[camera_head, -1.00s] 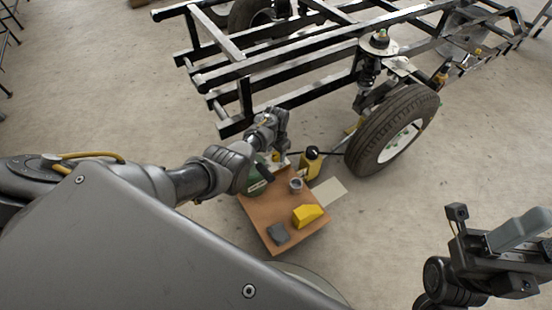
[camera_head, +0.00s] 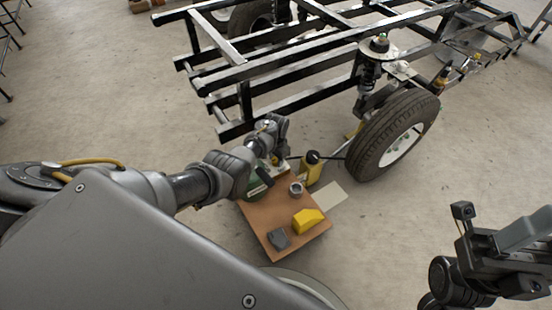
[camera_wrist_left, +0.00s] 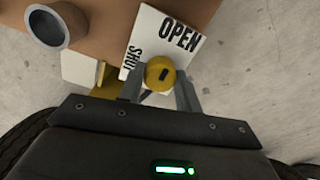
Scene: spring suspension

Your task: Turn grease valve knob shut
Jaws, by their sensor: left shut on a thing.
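The yellow round knob (camera_wrist_left: 160,73) with a dark mark on its face shows in the left wrist view, in front of a white card (camera_wrist_left: 165,40) printed OPEN and SHUT. The dark mark points up and to the right. My left gripper (camera_wrist_left: 158,82) has a finger on each side of the knob and is shut on it. In the head view, my left gripper (camera_head: 279,160) is at the far edge of the brown board, and its wrist hides the knob. My right gripper (camera_head: 508,245) hangs at the right, away from the board; its fingers are unclear.
The brown board (camera_head: 262,215) carries a grey cup (camera_head: 296,188), a yellow block (camera_head: 308,220) and a dark grey block (camera_head: 279,239). A yellow bottle (camera_head: 312,170) stands behind it. The black frame (camera_head: 270,75) and wheel (camera_head: 392,133) are close beyond. Floor at the right is clear.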

